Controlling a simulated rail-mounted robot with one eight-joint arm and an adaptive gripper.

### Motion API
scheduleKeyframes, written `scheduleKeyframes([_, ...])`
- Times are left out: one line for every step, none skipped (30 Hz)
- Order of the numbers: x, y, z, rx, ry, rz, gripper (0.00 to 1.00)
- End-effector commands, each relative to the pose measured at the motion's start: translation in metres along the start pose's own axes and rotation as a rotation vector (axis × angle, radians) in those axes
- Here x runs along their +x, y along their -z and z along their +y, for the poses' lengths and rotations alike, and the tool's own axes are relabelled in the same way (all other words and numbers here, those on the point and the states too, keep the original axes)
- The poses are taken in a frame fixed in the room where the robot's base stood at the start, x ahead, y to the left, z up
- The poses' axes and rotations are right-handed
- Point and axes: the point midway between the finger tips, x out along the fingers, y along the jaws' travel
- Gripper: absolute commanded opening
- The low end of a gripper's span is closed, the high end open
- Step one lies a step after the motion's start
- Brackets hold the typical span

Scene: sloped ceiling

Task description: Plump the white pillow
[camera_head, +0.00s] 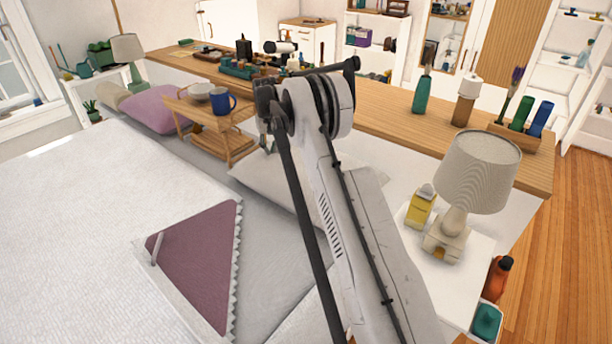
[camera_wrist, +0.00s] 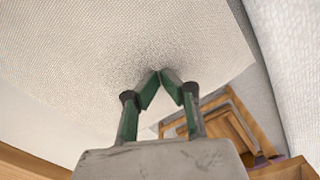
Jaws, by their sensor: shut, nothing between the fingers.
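The white pillow (camera_head: 262,178) lies at the head of the bed in the head view, partly hidden behind my arm. In the wrist view, a pale woven surface (camera_wrist: 90,50), which looks like the pillow, fills the upper left. My gripper (camera_wrist: 161,73) has its green fingers together at the tips, with nothing seen between them. The fingertips are at or very close to this surface, where a darker shaded patch shows. I cannot tell whether they touch. In the head view the gripper is mostly hidden behind my arm.
A wooden bed tray (camera_head: 225,148) with a blue mug (camera_head: 222,101) and a bowl stands left of the pillow. A purple pillow (camera_head: 160,108) lies farther left. A lamp (camera_head: 478,172) and yellow carton (camera_head: 420,206) stand on the right. A long wooden shelf (camera_head: 390,115) runs behind.

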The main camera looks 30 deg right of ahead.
Motion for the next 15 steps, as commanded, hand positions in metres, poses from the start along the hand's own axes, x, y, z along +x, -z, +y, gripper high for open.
scheduleKeyframes([-0.002, 0.000, 0.000, 0.000, 0.000, 0.000, 0.00])
scheduleKeyframes([-0.003, 0.000, 0.000, 0.000, 0.000, 0.000, 0.00])
scheduleKeyframes([-0.006, 0.000, 0.000, 0.000, 0.000, 0.000, 0.00])
scheduleKeyframes([-0.008, 0.000, 0.000, 0.000, 0.000, 0.000, 0.00])
scheduleKeyframes([-0.010, 0.000, 0.000, 0.000, 0.000, 0.000, 0.00])
scheduleKeyframes([-0.013, 0.000, 0.000, 0.000, 0.000, 0.000, 0.00])
scheduleKeyframes([-0.015, 0.000, 0.000, 0.000, 0.000, 0.000, 0.00])
scheduleKeyframes([-0.017, 0.000, 0.000, 0.000, 0.000, 0.000, 0.00])
scheduleKeyframes([-0.020, 0.000, 0.000, 0.000, 0.000, 0.000, 0.00])
scheduleKeyframes([-0.022, 0.000, 0.000, 0.000, 0.000, 0.000, 0.00])
scheduleKeyframes([-0.024, 0.000, 0.000, 0.000, 0.000, 0.000, 0.00])
scheduleKeyframes([-0.027, 0.000, 0.000, 0.000, 0.000, 0.000, 0.00])
scheduleKeyframes([-0.029, 0.000, 0.000, 0.000, 0.000, 0.000, 0.00])
scheduleKeyframes([-0.030, 0.000, 0.000, 0.000, 0.000, 0.000, 0.00])
scheduleKeyframes([-0.032, 0.000, 0.000, 0.000, 0.000, 0.000, 0.00])
